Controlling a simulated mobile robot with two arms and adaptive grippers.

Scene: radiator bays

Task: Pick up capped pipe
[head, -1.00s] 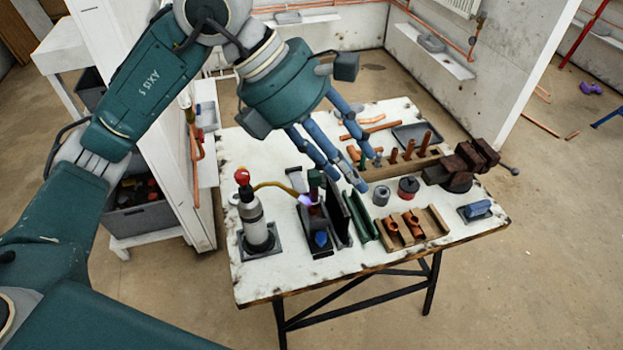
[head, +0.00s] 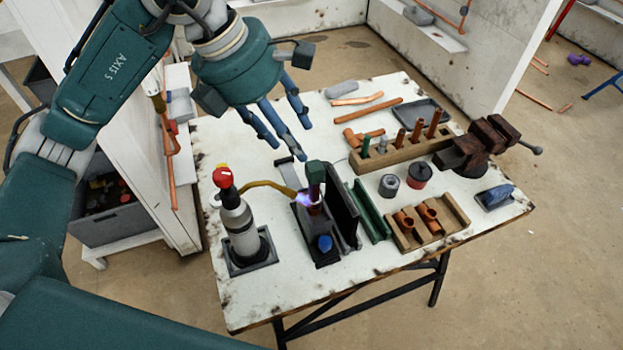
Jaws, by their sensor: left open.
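A wooden rack (head: 408,151) on the white workbench holds several short upright pipes. One is green (head: 366,146), one has a grey top (head: 382,146), and the others are copper (head: 417,131). I cannot tell for sure which one is the capped pipe. Another upright piece with a dark green top (head: 315,172) stands in the black holder in front of the torch flame. My left gripper (head: 291,148) is open and empty, above the bench behind that holder and left of the rack. Its fingers point down. My right gripper is out of view.
A gas torch (head: 238,222) with a red knob stands at the left, its flame lit. A wooden tray (head: 459,222) with copper fittings, a black-and-red tin (head: 419,174) and a vise (head: 482,146) stand to the right. Loose copper pipes (head: 368,111) lie at the back.

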